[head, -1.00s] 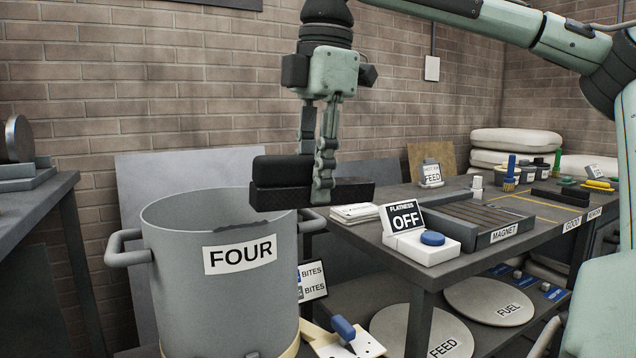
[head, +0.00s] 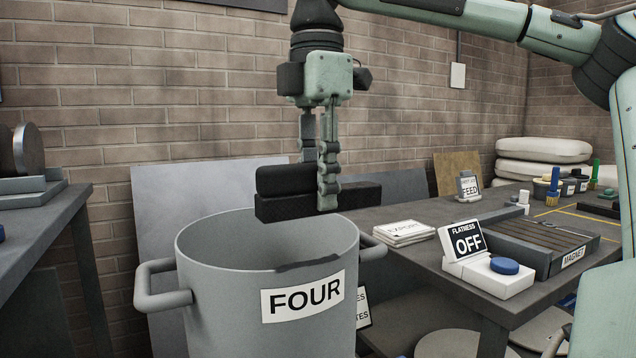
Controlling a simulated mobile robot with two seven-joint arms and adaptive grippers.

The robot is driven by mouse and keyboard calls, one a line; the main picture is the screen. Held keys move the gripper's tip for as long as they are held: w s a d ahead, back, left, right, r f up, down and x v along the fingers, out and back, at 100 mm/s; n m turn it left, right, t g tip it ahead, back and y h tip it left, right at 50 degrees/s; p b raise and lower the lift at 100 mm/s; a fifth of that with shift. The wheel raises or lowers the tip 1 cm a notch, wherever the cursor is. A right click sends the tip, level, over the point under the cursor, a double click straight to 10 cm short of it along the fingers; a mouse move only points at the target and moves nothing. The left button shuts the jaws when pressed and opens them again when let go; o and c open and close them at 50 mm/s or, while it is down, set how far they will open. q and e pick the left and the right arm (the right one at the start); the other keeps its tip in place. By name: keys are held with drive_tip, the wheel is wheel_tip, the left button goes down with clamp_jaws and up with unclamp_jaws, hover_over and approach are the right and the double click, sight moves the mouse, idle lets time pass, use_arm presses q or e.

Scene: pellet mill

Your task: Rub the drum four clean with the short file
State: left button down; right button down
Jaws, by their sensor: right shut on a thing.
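The drum four (head: 225,300) is a grey open-topped drum with side handles and a white FOUR label. A dark patch (head: 310,262) marks its near rim above the label. My right gripper (head: 322,200) points down and is shut on the short file (head: 345,197), a dark block with a black grip on its left part. The file appears over the back right part of the drum's mouth; I cannot tell whether it touches the rim. The drum's inside is mostly hidden. My left gripper is not in view.
A bench at the right holds a stack of papers (head: 404,232), a FLATNESS OFF sign (head: 462,240) with a blue button (head: 505,265), and a MAGNET plate (head: 530,238). Another dark table (head: 45,225) stands at the left. Grey panels (head: 165,215) lean on the brick wall behind.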

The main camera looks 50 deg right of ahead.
sight(289, 219)
drive_tip(key=shift+f, duration=0.45)
wheel_tip(289, 219, down, 3)
drive_tip(key=shift+a+r, duration=0.1)
drive_tip(key=shift+r, duration=0.05)
drive_tip(key=shift+w+a, duration=0.2)
drive_tip(key=shift+a, duration=0.3)
drive_tip(key=shift+w+a, duration=0.2)
drive_tip(key=shift+a, duration=0.25)
drive_tip(key=shift+w+a, duration=0.3)
drive_tip(key=shift+a, duration=0.6)
drive_tip(key=shift+f, duration=0.3)
drive_tip(key=shift+f, duration=1.4)
